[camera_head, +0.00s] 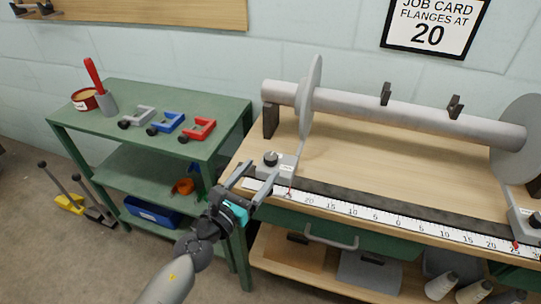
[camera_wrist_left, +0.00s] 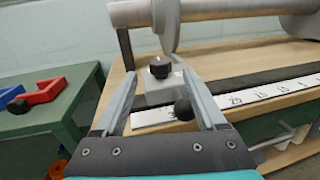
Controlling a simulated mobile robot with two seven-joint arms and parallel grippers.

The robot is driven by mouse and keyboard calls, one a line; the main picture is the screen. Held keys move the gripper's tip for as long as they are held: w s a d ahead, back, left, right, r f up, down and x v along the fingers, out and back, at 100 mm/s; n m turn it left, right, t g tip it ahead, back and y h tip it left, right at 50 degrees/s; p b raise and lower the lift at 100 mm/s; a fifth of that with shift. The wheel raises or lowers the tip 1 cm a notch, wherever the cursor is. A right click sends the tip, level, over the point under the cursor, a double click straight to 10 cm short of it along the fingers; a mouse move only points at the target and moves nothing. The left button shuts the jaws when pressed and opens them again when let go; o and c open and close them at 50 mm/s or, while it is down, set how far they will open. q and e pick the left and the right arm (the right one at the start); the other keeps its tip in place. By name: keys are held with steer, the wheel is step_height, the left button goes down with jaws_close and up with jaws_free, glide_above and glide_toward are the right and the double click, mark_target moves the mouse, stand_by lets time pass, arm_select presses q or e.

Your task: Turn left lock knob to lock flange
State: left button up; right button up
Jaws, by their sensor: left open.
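The left lock knob (camera_head: 271,158) is a black round knob on top of a pale grey block (camera_head: 283,167) at the foot of the left flange (camera_head: 311,95). In the left wrist view the knob (camera_wrist_left: 160,67) appears between and beyond my fingertips. A second dark round knob (camera_wrist_left: 183,109) on the block's near side shows close to the right finger. My left gripper (camera_head: 259,178) is open and empty, just in front of the block at the bench's left front corner. The left flange is a grey disc on the horizontal roller (camera_head: 400,112). My right gripper is not in view.
A ruler (camera_head: 385,216) runs along the bench's front edge, with a right lock block (camera_head: 526,222) and right flange (camera_head: 518,125) at its far end. A green cart (camera_head: 150,100) at left holds grey, blue and red clamps and a red pot.

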mark_target(267, 163)
arm_select(q)
steer(key=x, duration=0.5)
steer(key=shift+w+d, duration=0.2)
steer(key=shift+w, duration=0.1)
jaws_close()
stand_by(0.4)
